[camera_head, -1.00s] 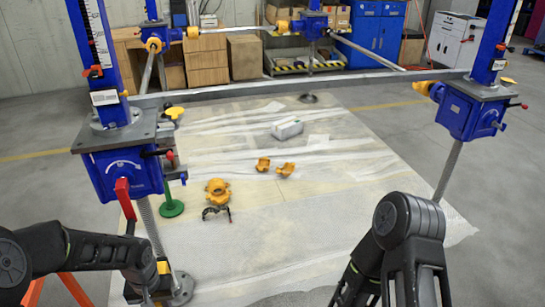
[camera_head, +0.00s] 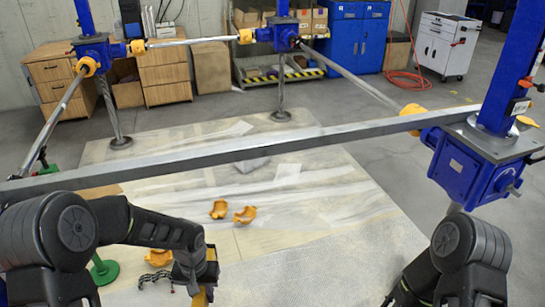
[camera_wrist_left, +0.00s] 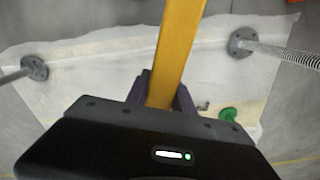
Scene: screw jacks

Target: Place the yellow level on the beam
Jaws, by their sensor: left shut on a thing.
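The yellow level (camera_wrist_left: 178,60) is a long yellow bar in the left wrist view, held between the dark fingers of my left gripper (camera_wrist_left: 160,92). In the head view my left gripper (camera_head: 197,278) hangs low at the bottom, left of centre. Only a small yellow piece of the level (camera_head: 200,298) shows there, and the rest is hidden or cut off. The grey beam (camera_head: 260,145) runs across the head view, tilted up to the right. In the picture the gripper appears below the beam, apart from it. My right gripper is out of view.
A blue screw jack (camera_head: 475,165) holds the beam's right end. Other jacks and rods stand behind. Orange clamp pieces (camera_head: 219,209) lie on the sheet-covered floor (camera_head: 310,215). A green stand (camera_head: 104,270) is at lower left. Cabinets (camera_head: 355,40) line the back.

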